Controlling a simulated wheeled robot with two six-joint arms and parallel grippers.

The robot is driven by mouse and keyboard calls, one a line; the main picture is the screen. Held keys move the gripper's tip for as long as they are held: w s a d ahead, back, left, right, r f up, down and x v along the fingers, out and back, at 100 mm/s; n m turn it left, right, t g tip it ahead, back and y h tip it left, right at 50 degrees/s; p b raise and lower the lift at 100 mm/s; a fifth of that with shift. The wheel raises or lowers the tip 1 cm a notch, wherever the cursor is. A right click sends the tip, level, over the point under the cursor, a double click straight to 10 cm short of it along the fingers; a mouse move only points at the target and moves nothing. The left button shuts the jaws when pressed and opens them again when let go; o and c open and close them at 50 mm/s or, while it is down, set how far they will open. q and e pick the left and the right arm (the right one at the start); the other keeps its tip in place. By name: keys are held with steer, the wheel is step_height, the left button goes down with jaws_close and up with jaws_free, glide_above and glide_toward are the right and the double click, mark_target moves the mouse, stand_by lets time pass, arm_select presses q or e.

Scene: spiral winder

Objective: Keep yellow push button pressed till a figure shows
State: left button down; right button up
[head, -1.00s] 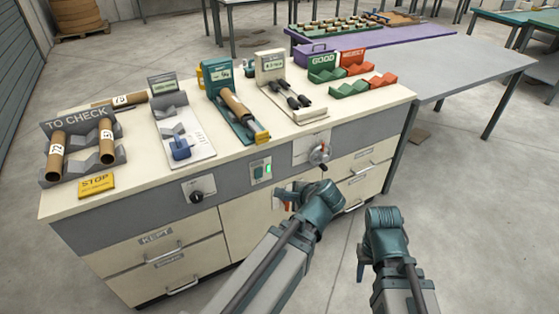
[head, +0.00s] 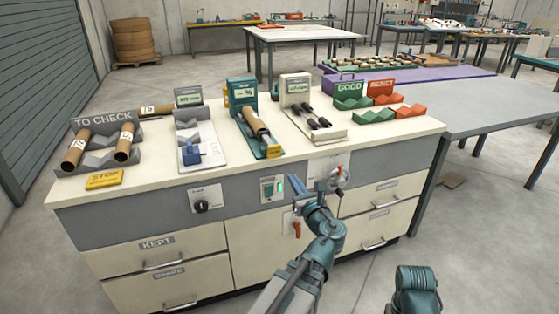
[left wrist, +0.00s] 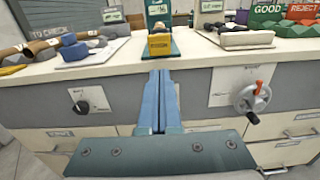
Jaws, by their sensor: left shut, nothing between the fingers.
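The yellow push button (head: 273,151) is at the front end of a teal device that holds a brown tube (head: 256,122) on the bench. It also shows in the left wrist view (left wrist: 159,45), straight beyond my fingers. The device's small display (head: 243,91) has marks too small to read. My left gripper (head: 322,186) is shut and empty, in front of the bench's front panel. In the left wrist view its fingers (left wrist: 160,76) point toward the button, apart from it. My right gripper is not visible; only part of my right arm shows at the lower right.
A crank wheel (left wrist: 251,97) sticks out of the front panel, right of my left fingers. A black knob (head: 201,205) is further left. A yellow STOP plate (head: 104,179) lies at the bench's left front. GOOD (head: 352,90) and reject trays stand at the right.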

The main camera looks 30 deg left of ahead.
mark_target(276, 151)
arm_select(q)
steer(key=shift+w+a, duration=0.1)
steer(key=x, duration=1.3)
steer(key=shift+w+a, duration=0.2)
steer(key=shift+a, duration=0.15)
steer(key=x, duration=0.4)
steer(key=shift+w+a, duration=0.15)
steer(key=shift+w, duration=0.05)
steer(key=shift+w+a+r, duration=0.15)
steer(key=shift+w+a, duration=0.05)
steer(key=shift+a, duration=0.05)
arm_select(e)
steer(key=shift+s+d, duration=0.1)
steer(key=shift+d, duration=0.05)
arm_select(q)
steer(key=shift+w+a+r, duration=0.15)
steer(key=shift+w+a, duration=0.05)
steer(key=shift+w, duration=0.15)
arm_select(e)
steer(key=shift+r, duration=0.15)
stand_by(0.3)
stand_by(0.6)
arm_select(q)
steer(key=v, duration=1.5)
steer(key=shift+s+d+f, duration=0.2)
steer(key=shift+s+f, duration=0.05)
steer(key=shift+s, duration=0.1)
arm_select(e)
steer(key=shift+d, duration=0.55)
